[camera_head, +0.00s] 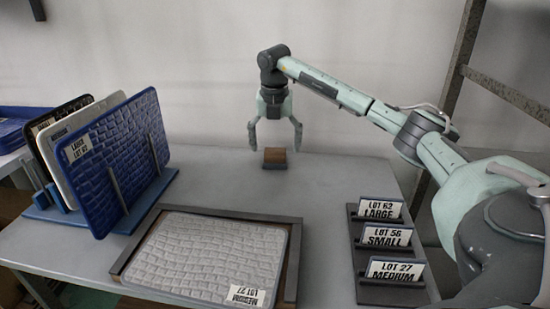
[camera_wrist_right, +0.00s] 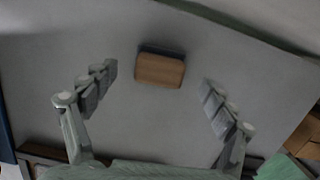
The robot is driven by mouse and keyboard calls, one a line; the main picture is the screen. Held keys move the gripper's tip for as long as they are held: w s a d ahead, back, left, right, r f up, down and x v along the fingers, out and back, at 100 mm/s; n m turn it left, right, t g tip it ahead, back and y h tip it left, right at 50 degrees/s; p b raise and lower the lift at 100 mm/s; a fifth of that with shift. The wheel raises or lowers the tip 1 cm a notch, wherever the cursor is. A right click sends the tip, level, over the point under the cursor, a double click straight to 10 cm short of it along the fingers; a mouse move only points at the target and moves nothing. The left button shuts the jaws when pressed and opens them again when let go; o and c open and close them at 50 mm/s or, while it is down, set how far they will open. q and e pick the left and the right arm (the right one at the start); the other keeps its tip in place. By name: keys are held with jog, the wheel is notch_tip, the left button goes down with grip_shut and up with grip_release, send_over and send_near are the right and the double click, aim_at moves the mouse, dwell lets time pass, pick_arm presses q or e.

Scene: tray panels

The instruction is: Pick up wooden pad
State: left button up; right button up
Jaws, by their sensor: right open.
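The wooden pad (camera_head: 275,154) is a small brown block on a blue-grey base, lying on the grey table towards its back edge. My right gripper (camera_head: 275,138) is open and empty, pointing down just above it, with its fingers spread to either side. In the right wrist view the wooden pad (camera_wrist_right: 160,69) lies between and beyond the open fingers of my right gripper (camera_wrist_right: 157,88), with a gap on both sides. My left gripper does not show.
A rack at the left holds upright blue (camera_head: 120,158), white and black panels. A wooden-framed tray (camera_head: 292,262) with a grey panel (camera_head: 205,255) lies at the front. A dark holder (camera_head: 375,287) with lot cards stands at the right. The table around the pad is clear.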

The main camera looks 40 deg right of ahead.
aim_at(275, 150)
jog(key=f, duration=0.3)
jog(key=shift+w+d+f, duration=0.1)
jog(key=shift+w+d, duration=0.1)
jog(key=shift+w, duration=0.05)
jog(key=c, duration=1.3)
jog(key=shift+o, duration=0.2)
jog(key=shift+r, duration=0.55)
jog(key=r, duration=0.2)
jog(key=w+a+r, duration=0.1)
jog(key=shift+r, duration=0.4)
jog(key=w+a+r, duration=0.6)
jog(key=w+a, duration=0.1)
jog(key=shift+a, duration=0.25)
